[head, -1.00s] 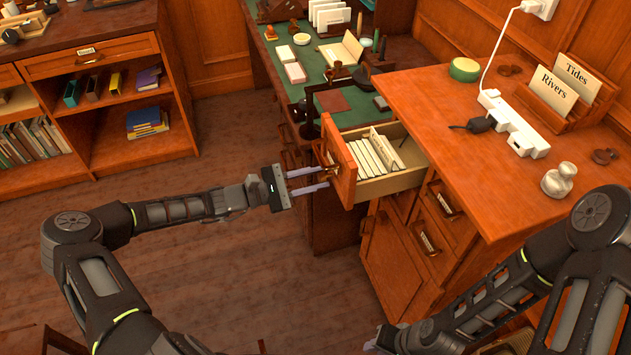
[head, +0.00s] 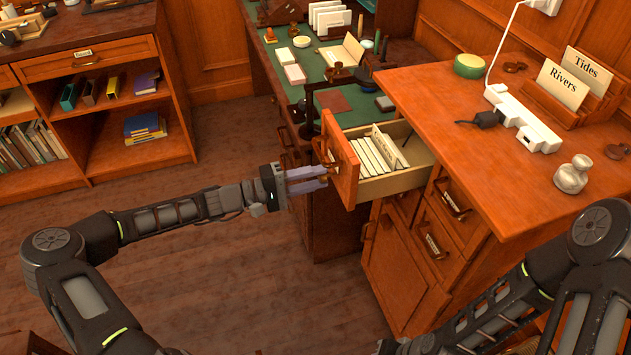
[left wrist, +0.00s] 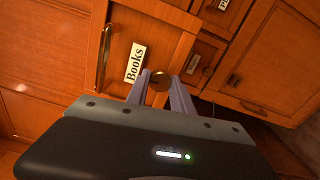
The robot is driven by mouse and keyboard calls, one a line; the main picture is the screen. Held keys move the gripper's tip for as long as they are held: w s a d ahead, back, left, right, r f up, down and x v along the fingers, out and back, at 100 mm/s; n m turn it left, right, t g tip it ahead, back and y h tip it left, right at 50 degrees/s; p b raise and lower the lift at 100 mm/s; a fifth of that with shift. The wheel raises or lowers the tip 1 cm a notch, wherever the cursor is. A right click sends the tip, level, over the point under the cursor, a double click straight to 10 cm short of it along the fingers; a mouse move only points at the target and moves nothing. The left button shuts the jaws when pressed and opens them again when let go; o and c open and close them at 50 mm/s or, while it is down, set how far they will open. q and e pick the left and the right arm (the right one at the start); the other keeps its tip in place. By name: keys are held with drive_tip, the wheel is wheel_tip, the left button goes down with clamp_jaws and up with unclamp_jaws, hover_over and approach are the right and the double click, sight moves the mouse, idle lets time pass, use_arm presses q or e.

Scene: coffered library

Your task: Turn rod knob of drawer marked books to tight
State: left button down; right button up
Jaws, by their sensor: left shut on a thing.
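The drawer marked Books (head: 346,178) stands pulled out of the wooden cabinet, with pale card dividers inside. Its front fills the upper middle of the left wrist view, with the "Books" label (left wrist: 135,62), a brass pull handle (left wrist: 104,55) and the round brass rod knob (left wrist: 160,81). My left gripper (head: 322,177) is at the drawer front, its two fingers (left wrist: 159,86) shut on the knob from both sides. The label reads tilted in that view. My right gripper (head: 386,346) is low at the bottom edge, mostly hidden by its arm; its jaws cannot be made out.
The cabinet top (head: 430,95) carries a power strip (head: 525,118), a card holder (head: 560,100), a green pot (head: 468,66) and a small pale weight (head: 573,174). A green-topped desk (head: 300,60) stands behind the drawer. Open floor (head: 235,135) lies left of it.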

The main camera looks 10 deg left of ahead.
use_arm(q)
drive_tip(key=shift+f+m+b, duration=0.1)
drive_tip(key=shift+m+b, duration=0.2)
drive_tip(key=shift+m, duration=0.4)
drive_tip(key=c, duration=1.1)
unclamp_jaws()
drive_tip(key=v, duration=0.7)
drive_tip(key=shift+s+a+b, duration=0.25)
drive_tip(key=shift+a+b, duration=0.1)
